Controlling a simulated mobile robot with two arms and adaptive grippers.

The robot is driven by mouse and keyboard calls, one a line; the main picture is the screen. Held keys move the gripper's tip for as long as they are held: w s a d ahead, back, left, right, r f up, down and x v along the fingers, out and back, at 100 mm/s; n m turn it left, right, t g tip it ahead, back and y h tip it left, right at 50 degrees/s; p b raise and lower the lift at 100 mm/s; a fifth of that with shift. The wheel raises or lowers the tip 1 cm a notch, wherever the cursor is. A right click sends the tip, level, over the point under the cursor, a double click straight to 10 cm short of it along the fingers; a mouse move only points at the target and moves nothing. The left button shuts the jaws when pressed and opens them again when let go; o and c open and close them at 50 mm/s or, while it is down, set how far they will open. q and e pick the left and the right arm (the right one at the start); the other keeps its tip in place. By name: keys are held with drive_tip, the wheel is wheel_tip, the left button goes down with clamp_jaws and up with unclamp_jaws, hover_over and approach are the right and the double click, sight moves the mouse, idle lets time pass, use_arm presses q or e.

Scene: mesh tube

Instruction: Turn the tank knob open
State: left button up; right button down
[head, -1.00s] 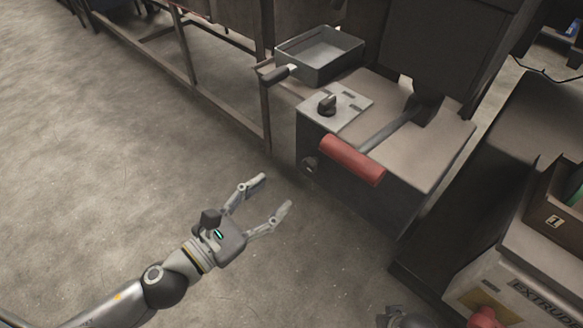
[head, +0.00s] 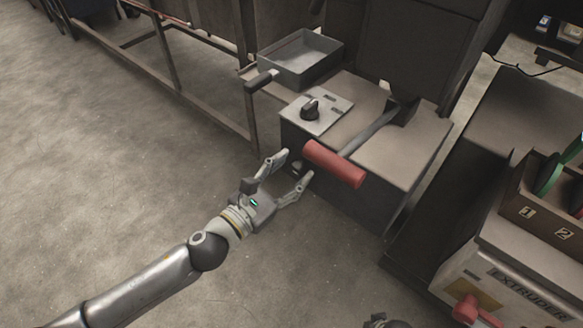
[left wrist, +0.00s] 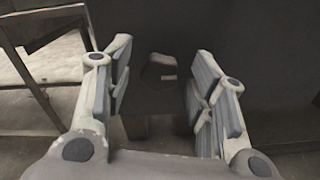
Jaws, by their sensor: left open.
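A dark knob (left wrist: 160,72) with a small light mark sits on the front face of the dark machine box (head: 345,195). In the left wrist view it shows between my fingertips, beyond them. In the head view it is mostly hidden behind my left gripper (head: 288,168). That gripper is open and empty, close in front of the box's front face, with fingers on either side of the knob's line. Contact with the knob cannot be seen. A second black knob (head: 311,109) stands on a grey plate on the box top.
A red-handled lever (head: 335,164) juts over the box's front edge, just right of and above my left gripper. A grey metal pan (head: 300,60) sits behind the top knob. An extruder unit (head: 500,285) stands at the lower right. The floor to the left is clear.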

use_arm(q)
drive_tip(key=shift+w+d, duration=0.2)
drive_tip(key=shift+w, duration=0.05)
use_arm(e)
drive_tip(key=shift+f, duration=0.1)
use_arm(q)
drive_tip(key=shift+c, duration=0.2)
drive_tip(key=c, duration=1)
drive_tip(key=shift+n, duration=0.3)
drive_tip(key=n+p, duration=0.2)
drive_tip(key=n, duration=0.2)
drive_tip(key=shift+a+n+p, duration=0.1)
drive_tip(key=shift+n+p, duration=0.25)
drive_tip(key=shift+n, duration=0.85)
use_arm(e)
drive_tip(key=s+f, duration=0.6)
drive_tip(key=shift+d+f+g, duration=0.3)
drive_tip(key=shift+d+f, duration=0.05)
drive_tip(key=shift+d, duration=0.1)
drive_tip(key=shift+s, duration=0.1)
use_arm(q)
drive_tip(key=o, duration=1)
